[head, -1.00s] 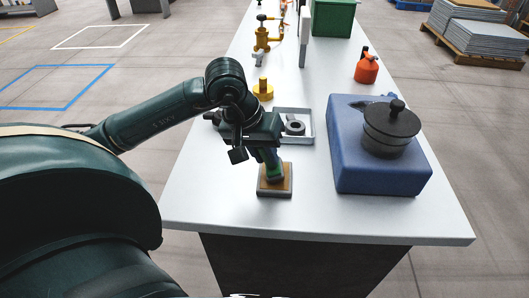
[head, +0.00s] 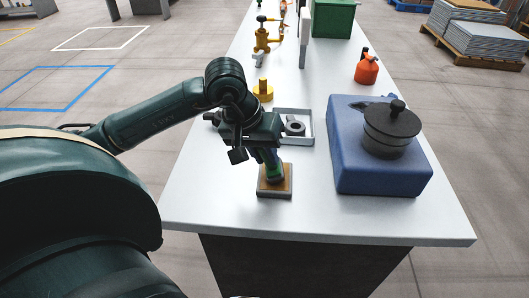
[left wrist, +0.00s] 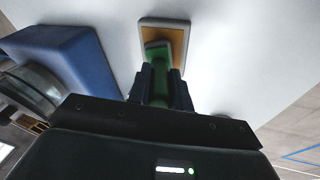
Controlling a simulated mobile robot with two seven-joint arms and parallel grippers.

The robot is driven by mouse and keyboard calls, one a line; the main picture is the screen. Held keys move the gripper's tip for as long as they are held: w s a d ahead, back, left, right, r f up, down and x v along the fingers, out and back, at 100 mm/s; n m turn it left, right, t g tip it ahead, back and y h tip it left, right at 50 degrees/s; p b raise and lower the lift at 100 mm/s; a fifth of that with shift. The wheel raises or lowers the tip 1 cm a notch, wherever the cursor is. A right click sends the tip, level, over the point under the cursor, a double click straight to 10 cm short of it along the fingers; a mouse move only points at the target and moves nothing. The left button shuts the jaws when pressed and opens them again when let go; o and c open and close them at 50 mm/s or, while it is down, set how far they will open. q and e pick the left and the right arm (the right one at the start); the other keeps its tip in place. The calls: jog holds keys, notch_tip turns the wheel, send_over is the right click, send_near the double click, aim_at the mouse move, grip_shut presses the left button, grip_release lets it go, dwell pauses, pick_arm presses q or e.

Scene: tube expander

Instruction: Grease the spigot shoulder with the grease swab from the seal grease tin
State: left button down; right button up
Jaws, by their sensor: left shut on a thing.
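My left gripper (head: 268,158) points down near the front of the white bench. In the left wrist view its fingers (left wrist: 160,88) are shut on a green, handle-like thing (left wrist: 156,62), which I take for the grease swab. In the head view this green thing (head: 274,172) leans over a square grey block with an orange-brown top (head: 287,184). I cannot tell whether it touches that top. The swab's tip is hidden. I cannot tell for sure which thing is the seal grease tin or the spigot shoulder. My right gripper is not in view.
A blue block (head: 370,183) carries a dark round lidded pot (head: 391,127) at the right. A grey tray (head: 309,125) with a ring (head: 295,127), a yellow knobbed piece (head: 263,92) and an orange-red bottle (head: 366,72) stand farther back. The bench's front left is clear.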

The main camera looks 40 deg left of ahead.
pick_arm(q)
jog(key=shift+f, duration=0.1)
